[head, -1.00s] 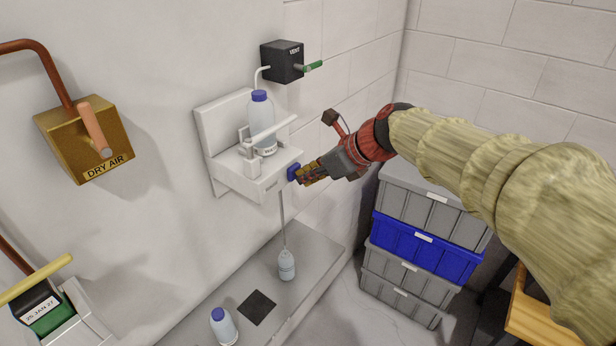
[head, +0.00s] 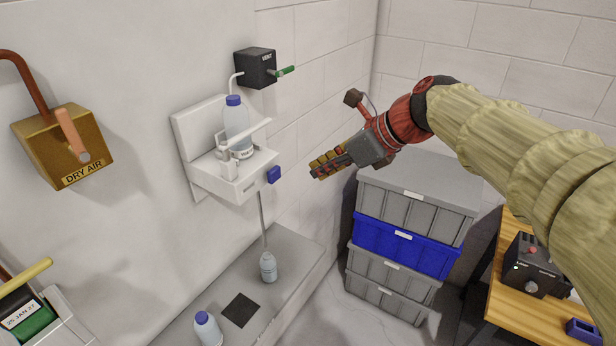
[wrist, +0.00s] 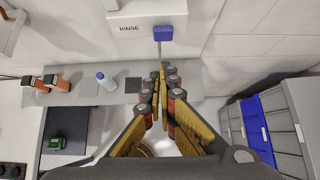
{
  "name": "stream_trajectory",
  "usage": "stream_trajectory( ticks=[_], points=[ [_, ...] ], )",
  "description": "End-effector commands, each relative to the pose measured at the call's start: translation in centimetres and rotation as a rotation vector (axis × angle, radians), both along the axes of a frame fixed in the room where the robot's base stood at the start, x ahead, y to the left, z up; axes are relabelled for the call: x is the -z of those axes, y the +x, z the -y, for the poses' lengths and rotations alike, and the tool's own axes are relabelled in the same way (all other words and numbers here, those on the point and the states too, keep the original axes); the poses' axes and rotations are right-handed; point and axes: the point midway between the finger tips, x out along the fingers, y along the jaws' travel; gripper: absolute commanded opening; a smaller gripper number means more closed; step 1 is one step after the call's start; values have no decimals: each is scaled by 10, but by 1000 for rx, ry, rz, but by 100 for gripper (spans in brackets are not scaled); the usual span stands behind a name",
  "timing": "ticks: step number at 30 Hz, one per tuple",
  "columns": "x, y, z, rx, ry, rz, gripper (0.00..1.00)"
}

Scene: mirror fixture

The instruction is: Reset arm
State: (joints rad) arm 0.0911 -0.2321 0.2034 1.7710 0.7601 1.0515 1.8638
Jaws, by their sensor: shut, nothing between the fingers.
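My gripper (head: 328,164) is shut and empty, in free air to the right of the white wall fixture (head: 237,190). A clear gap lies between its fingertips and the blue block (head: 274,175) on the fixture's right side. In the wrist view the closed fingers (wrist: 162,72) point towards the fixture, which is marked RINSE there, and its blue block (wrist: 163,33). A bottle with a blue cap (head: 236,122) stands upright in the fixture. My arm reaches in from the right of the head view.
A black VENT box (head: 256,68) with a green handle is above the fixture. Grey and blue crates (head: 405,243) are stacked below my gripper. Two bottles stand on the low ledge (head: 290,262). A wooden bench (head: 507,289) is at the lower right.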

Motion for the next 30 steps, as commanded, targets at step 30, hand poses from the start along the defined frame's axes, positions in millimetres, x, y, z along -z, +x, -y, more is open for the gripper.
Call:
stream_trajectory(
  ticks=[30],
  points=[
    [71, -40, 45, -678, -556, 367, 0]
  ],
)
